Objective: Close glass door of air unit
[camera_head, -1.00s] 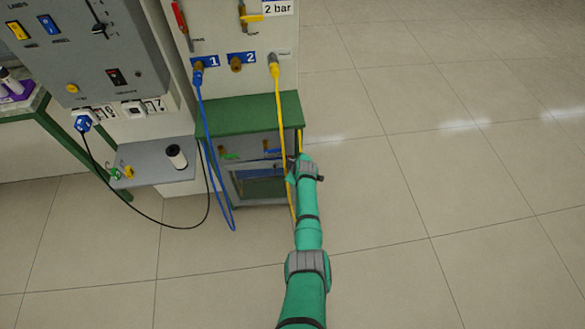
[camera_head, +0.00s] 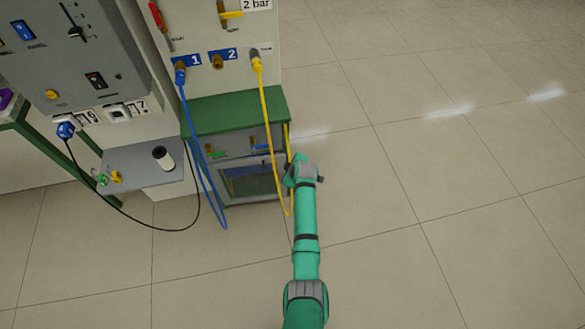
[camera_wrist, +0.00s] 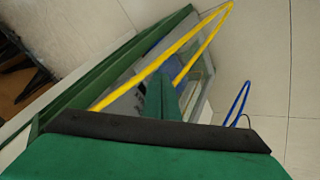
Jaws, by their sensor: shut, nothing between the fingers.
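The air unit is a grey cabinet with a green top (camera_head: 237,110), and it stands low at the middle left of the head view. Its glass door (camera_head: 250,182) shows as a dark pane in a grey frame on the lower front. Whether the door sits fully flush I cannot tell. My gripper (camera_head: 302,168) is shut and empty, just right of the cabinet's front right side. Its fingertips are too small to make out there. In the wrist view, the cabinet's green edge (camera_wrist: 120,70) and a pale glass-like panel lie close ahead, partly hidden by my wrist.
A yellow hose (camera_head: 268,130) hangs in front of the cabinet's right side, close to my gripper. A blue hose (camera_head: 199,150) hangs at its left. The tiled floor on the right is clear.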

